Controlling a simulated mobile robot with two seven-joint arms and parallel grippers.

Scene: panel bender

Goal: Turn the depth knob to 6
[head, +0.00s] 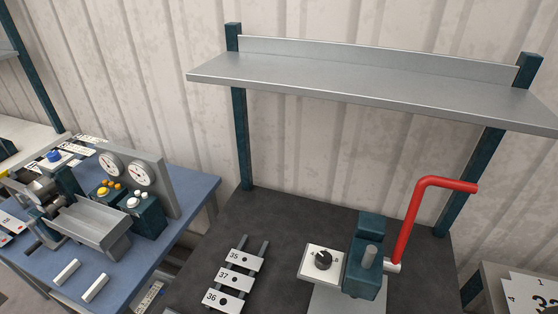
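The depth knob (323,260) is a small black dial on a white plate (309,273), on the left side of the bender. Small marks surround the knob, but they are too small to read for sure, and I cannot tell which number it points to. The bender has a dark teal body (367,258) and a red bent lever (409,220) standing up on its right. Neither of my grippers shows in the head view.
Numbered plates marked 35 (240,258), 37 and 36 lie on rails left of the bender. A grey shelf (370,85) spans above the dark bench (270,220). A blue table (190,200) with gauges and buttons stands at left. A numbered board (530,292) is at lower right.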

